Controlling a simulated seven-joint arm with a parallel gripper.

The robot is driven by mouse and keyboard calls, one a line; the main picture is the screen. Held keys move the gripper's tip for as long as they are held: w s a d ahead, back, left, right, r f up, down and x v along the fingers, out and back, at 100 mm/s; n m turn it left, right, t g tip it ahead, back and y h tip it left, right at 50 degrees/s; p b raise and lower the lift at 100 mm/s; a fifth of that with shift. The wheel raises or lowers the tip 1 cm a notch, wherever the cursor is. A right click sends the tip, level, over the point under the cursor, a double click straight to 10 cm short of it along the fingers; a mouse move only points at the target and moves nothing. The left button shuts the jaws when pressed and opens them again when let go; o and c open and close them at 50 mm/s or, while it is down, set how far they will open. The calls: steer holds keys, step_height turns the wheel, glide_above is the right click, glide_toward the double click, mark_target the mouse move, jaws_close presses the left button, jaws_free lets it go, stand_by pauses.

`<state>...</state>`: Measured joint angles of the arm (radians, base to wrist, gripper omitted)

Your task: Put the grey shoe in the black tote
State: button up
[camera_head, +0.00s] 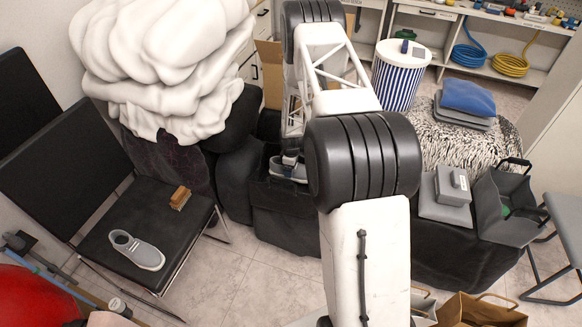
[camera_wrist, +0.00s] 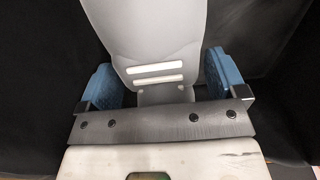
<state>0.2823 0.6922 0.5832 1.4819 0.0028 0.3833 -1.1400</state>
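A grey shoe (camera_head: 288,168) shows at the top of the black tote (camera_head: 288,222), below my arm, within the outline of its opening. In the wrist view the grey shoe (camera_wrist: 160,35) has two pale stripes and lies between the blue finger pads of my gripper (camera_wrist: 160,80). A second grey shoe (camera_head: 137,250) with a pale sole sits on the black chair seat at the left.
A wooden brush (camera_head: 180,198) lies on the black chair (camera_head: 110,215). A heap of white bulky material (camera_head: 165,60) stands left of the tote. A striped bin (camera_head: 400,75) and a furry-topped seat (camera_head: 440,140) stand right of my arm. Tiled floor is clear in front.

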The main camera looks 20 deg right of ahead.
steer(key=shift+o, duration=0.6)
steer(key=shift+r, duration=0.1)
steer(key=shift+r, duration=3.95)
